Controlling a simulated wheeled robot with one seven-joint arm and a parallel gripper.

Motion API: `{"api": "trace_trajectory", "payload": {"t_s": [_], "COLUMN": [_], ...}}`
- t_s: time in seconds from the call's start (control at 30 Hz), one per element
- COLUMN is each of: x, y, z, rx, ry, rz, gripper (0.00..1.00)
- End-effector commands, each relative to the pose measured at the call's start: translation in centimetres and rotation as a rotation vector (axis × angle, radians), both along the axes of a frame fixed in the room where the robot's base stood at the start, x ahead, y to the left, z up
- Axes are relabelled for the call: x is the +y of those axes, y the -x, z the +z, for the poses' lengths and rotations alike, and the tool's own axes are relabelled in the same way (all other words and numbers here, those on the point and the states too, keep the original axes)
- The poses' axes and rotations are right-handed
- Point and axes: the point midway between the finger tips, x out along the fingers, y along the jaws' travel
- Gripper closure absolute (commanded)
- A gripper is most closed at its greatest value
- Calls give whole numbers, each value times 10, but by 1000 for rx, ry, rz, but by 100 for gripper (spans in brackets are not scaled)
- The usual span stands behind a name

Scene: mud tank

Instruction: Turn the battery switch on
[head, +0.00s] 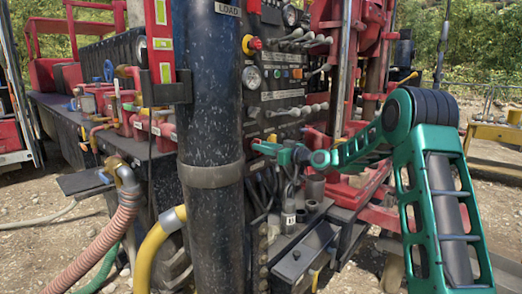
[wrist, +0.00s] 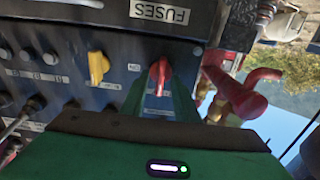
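A red switch handle (wrist: 159,73) stands on the dark panel in the middle of the wrist view, with a small white label beside it. I take it for the battery switch, but its label is not legible. My gripper (wrist: 162,82) has its green fingers on either side of the red handle, with panel showing between them. Whether a finger touches the handle I cannot tell. In the head view my gripper (head: 264,148) reaches left to the control panel, low beside the black column.
A yellow knob (wrist: 98,67) sits left of the red handle. A FUSES label (wrist: 159,12) is above, upside down. Red pipes (wrist: 236,98) are close on the right. In the head view a thick black column (head: 208,110) stands left of my gripper, and levers (head: 302,38) are above.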

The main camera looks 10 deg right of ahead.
Motion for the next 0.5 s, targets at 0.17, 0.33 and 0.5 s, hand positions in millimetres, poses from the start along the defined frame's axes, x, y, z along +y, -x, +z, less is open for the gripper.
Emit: {"api": "trace_trajectory", "payload": {"t_s": [0.17, 0.33, 0.5], "x": [4, 4, 4], "y": [-5, -5, -5], "z": [0, 0, 0], "rx": [0, 1, 1], "ry": [0, 1, 1], "rz": [0, 0, 0], "gripper": [72, 72, 100]}}
